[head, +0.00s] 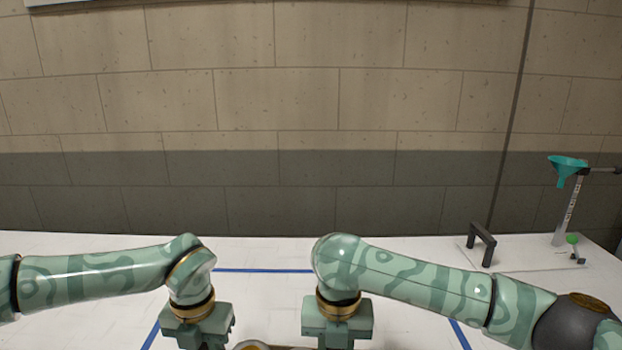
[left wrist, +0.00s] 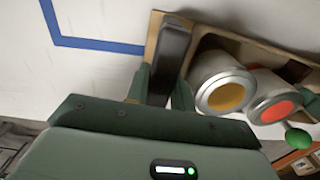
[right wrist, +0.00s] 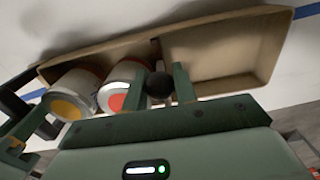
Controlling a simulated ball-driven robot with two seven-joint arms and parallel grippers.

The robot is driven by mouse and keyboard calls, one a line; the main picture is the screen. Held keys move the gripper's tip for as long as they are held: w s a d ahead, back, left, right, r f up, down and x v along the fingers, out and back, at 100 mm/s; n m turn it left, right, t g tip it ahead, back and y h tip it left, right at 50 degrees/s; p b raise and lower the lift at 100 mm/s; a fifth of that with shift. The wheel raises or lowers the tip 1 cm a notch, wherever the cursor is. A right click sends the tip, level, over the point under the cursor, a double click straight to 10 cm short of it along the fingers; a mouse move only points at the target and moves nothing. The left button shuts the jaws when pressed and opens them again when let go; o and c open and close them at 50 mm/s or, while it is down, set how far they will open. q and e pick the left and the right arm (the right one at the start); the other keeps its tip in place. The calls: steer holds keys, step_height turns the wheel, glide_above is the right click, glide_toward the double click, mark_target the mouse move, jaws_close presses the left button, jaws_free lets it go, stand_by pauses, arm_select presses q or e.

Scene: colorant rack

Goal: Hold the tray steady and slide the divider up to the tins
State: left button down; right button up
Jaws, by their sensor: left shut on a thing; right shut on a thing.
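The tan tray (right wrist: 225,85) lies on the white table. A tin with a yellow top (right wrist: 68,105) and a tin with a red top (right wrist: 115,98) stand side by side in it. They also show in the left wrist view, yellow (left wrist: 228,95) and red (left wrist: 275,108). My left gripper (left wrist: 160,88) is shut on the black handle (left wrist: 170,55) at the tray's end. My right gripper (right wrist: 160,86) is shut on the dark knob of the divider (right wrist: 155,52). The divider stands just right of the red tin; whether they touch is hidden. In the head view both fingertips are out of frame.
The tray section right of the divider is empty. Blue tape lines (head: 262,270) mark the table. At the right stand a black bracket (head: 482,243) and a teal funnel (head: 567,168) on a stand. A green ball (left wrist: 297,137) shows in the left wrist view.

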arm_select(q)
steer(key=shift+d, duration=0.1)
arm_select(e)
steer(key=shift+a, duration=1)
steer(key=shift+w+a, duration=0.1)
steer(key=shift+a, duration=0.65)
steer(key=o, duration=1.1)
steer(key=shift+o, duration=0.2)
step_height(320, 180, up, 12)
steer(key=shift+w+d, duration=0.1)
arm_select(q)
steer(key=c, duration=1.1)
jaws_free()
